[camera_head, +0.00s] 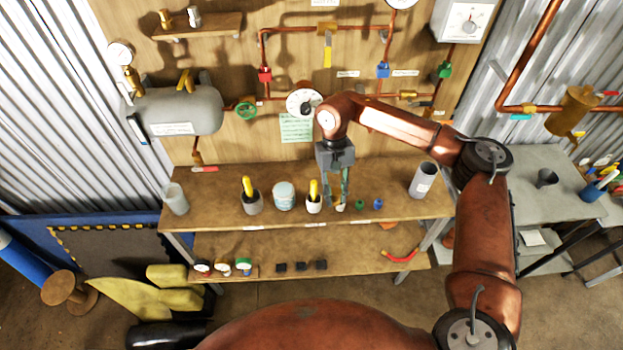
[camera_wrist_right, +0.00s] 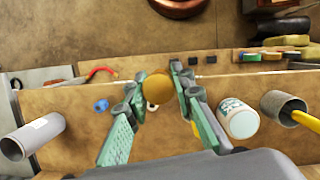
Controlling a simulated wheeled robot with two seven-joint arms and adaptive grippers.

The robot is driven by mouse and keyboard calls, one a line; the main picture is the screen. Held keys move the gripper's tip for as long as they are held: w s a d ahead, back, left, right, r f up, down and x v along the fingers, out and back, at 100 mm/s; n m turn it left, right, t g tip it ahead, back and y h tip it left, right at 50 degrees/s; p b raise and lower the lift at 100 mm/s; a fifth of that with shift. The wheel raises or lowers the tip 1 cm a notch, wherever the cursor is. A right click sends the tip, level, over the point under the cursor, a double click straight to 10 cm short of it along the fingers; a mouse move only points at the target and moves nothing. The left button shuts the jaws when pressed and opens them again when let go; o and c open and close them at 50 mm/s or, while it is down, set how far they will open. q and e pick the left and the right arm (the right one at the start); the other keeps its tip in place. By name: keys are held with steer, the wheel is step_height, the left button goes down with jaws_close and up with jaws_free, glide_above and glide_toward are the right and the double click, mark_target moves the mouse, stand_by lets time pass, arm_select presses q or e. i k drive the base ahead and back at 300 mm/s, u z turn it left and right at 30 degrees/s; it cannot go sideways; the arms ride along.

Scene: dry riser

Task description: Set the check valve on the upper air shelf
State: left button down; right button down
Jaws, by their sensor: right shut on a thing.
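My right gripper (camera_head: 338,204) reaches down over the front part of the wooden bench top (camera_head: 395,205). It is shut on a small round brass piece (camera_wrist_right: 157,88), which looks like the check valve and sits between the fingertips in the right wrist view. In the head view the fingers mostly hide this piece. I cannot tell whether it still touches the bench. A small wooden wall shelf (camera_head: 215,28), likely the upper air shelf, is at the upper left with a brass fitting (camera_head: 165,18) and a silver fitting (camera_head: 195,16) on it. My left gripper is not in view.
A white cup (camera_head: 313,204) with a yellow handle stands close beside the gripper. A pale jar (camera_head: 284,195), a grey pot (camera_head: 252,202) and a grey cylinder (camera_head: 423,180) share the bench. A grey tank (camera_head: 180,110) and red pipes (camera_head: 262,50) line the wall below and right of the wall shelf.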

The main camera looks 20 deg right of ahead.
mark_target(397, 204)
steer(key=k, duration=0.45)
steer(key=z, duration=0.65)
steer(key=i, duration=1.35)
steer(key=z, duration=0.4)
